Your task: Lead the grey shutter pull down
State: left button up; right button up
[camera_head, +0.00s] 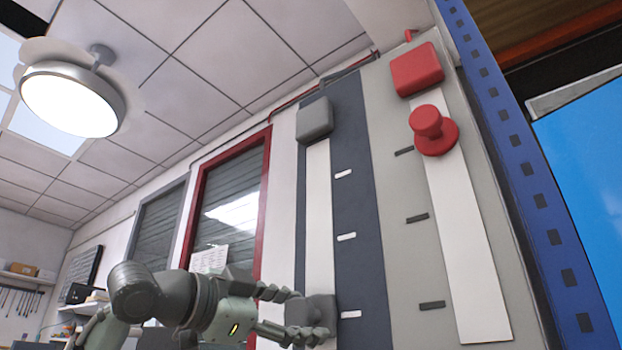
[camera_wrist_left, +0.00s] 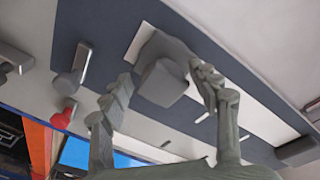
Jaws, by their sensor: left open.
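The grey shutter pull (camera_head: 322,308) is a grey knob low on the white strip (camera_head: 319,215) of a dark blue-grey panel on the wall. My left gripper (camera_head: 305,314) is at the pull, low in the head view. In the left wrist view the pull (camera_wrist_left: 164,84) lies between the two spread fingers of the left gripper (camera_wrist_left: 163,82). The fingers stand on either side of it; I cannot tell whether they touch it. A grey block (camera_head: 314,119) sits at the top of the strip. My right gripper is not in view.
To the right, a red knob (camera_head: 433,131) sits high on its own white strip (camera_head: 462,240), below a red block (camera_head: 417,69). A blue perforated post (camera_head: 535,190) stands farther right. A red-framed shuttered window (camera_head: 228,205) is left of the panel.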

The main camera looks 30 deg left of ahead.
aim_at(294, 315)
pick_arm(q)
jog(key=v, duration=0.4)
jog(key=shift+s+a+b, duration=0.15)
jog(key=shift+s+b, duration=0.25)
jog(key=shift+v, duration=1.45)
